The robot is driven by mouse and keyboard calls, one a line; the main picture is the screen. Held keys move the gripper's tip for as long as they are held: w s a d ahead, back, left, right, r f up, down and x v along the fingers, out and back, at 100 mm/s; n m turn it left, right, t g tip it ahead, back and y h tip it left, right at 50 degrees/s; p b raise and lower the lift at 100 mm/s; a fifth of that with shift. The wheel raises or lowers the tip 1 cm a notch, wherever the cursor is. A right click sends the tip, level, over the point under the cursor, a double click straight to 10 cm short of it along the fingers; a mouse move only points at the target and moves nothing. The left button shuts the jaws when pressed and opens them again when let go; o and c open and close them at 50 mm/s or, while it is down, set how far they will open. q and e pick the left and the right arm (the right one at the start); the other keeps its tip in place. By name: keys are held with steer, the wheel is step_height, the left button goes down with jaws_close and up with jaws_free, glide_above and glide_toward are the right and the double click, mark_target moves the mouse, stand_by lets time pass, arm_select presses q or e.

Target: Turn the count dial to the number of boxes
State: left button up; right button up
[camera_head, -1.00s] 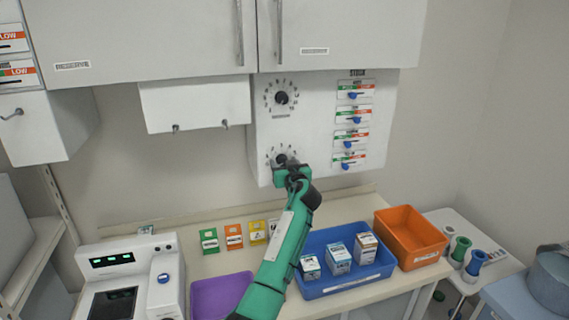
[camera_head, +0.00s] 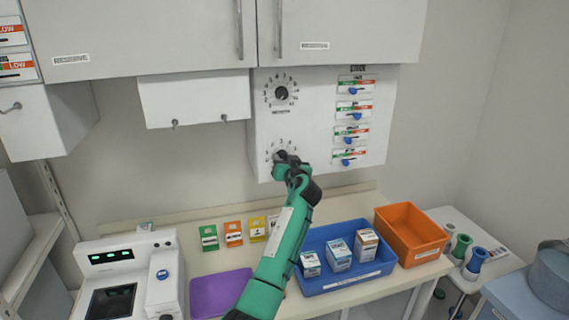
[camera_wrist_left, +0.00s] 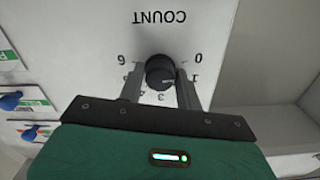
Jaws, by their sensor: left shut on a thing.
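The count dial (camera_head: 279,157) is the lower dial on the white wall panel (camera_head: 315,115). In the left wrist view its black knob (camera_wrist_left: 160,72) shows, with "COUNT" and its numbers upside down. My left gripper (camera_wrist_left: 160,80) has a finger on each side of the knob and is shut on it. In the head view this gripper (camera_head: 284,158) partly covers the dial. The pointer setting is too small to read surely. Three boxes, left (camera_head: 310,264), middle (camera_head: 339,255) and right (camera_head: 366,245), stand in a blue tray (camera_head: 345,284). My right gripper is not in view.
Another dial (camera_head: 281,93) sits above, with several blue-knobbed sliders (camera_head: 352,115) to the right. An orange bin (camera_head: 411,235), a purple tray (camera_head: 219,292), coloured cards (camera_head: 233,234) and a white device (camera_head: 128,270) are on the counter. Cupboards (camera_head: 150,30) hang above.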

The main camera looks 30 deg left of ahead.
arm_select(q)
steer(key=m, duration=0.4)
steer(key=shift+m+b, duration=0.3)
steer(key=shift+b, duration=0.1)
steer(key=m+p, duration=0.1)
steer(key=m, duration=0.3)
steer(key=shift+m, duration=0.3)
steer(key=m+p, duration=0.2)
steer(key=m, duration=0.2)
steer(key=shift+r+m, duration=0.1)
steer(key=shift+m, duration=0.2)
steer(key=shift+m+p, duration=1.2)
steer(key=shift+m, duration=1.1)
steer(key=o, duration=1)
